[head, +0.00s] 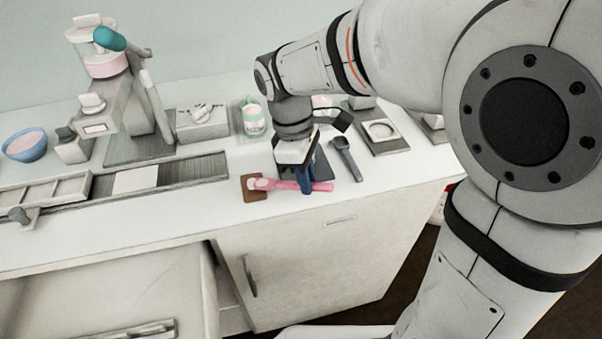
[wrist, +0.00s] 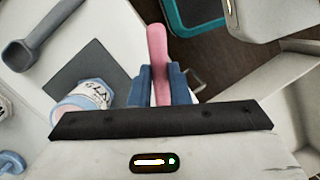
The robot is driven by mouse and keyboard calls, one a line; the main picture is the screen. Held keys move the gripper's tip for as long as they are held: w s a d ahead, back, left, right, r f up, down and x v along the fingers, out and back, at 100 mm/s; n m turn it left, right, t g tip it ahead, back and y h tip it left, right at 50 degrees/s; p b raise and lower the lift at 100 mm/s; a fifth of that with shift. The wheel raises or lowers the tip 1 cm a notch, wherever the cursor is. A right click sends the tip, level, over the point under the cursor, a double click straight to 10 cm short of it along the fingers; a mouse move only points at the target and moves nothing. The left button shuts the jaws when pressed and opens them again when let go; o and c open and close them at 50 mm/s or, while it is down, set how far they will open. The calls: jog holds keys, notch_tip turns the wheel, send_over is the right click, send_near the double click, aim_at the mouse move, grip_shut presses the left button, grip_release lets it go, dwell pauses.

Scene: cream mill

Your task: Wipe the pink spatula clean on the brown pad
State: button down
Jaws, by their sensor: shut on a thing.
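The pink spatula (head: 322,187) lies roughly level across my gripper (head: 305,184), which is shut on its handle. Its head end, at the left, is over or on the brown pad (head: 253,195) on the counter; I cannot tell whether it touches. A pale patch shows at the head end. In the wrist view the pink handle (wrist: 157,45) stands between the two blue fingers of my gripper (wrist: 160,85). The spatula's head is hidden in the wrist view.
A dark grey scoop (head: 346,158) lies right of my gripper. A jar with a green band (head: 253,120) stands behind. A long grey rail (head: 195,168) runs left of the pad. The counter's front edge is close to the pad. A blue bowl (head: 25,147) stands far left.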

jog(key=shift+w+a+p, duration=0.2)
jog(key=shift+a+p, duration=0.1)
jog(key=shift+a, duration=0.45)
jog(key=shift+s+d, duration=0.2)
jog(key=shift+d, duration=0.6)
jog(key=shift+w+a+p, duration=0.15)
jog(key=shift+a+p, duration=0.2)
jog(key=shift+a, duration=0.45)
jog(key=shift+d, duration=0.8)
jog(key=shift+a+p, duration=0.3)
jog(key=shift+a, duration=0.5)
jog(key=p+v, duration=0.1)
jog(key=v, duration=0.1)
jog(key=p+v, duration=0.2)
jog(key=d+p+v, duration=0.1)
jog(key=p+v, duration=0.1)
jog(key=shift+s+r, duration=0.15)
jog(key=shift+s, duration=0.2)
jog(key=shift+d, duration=0.1)
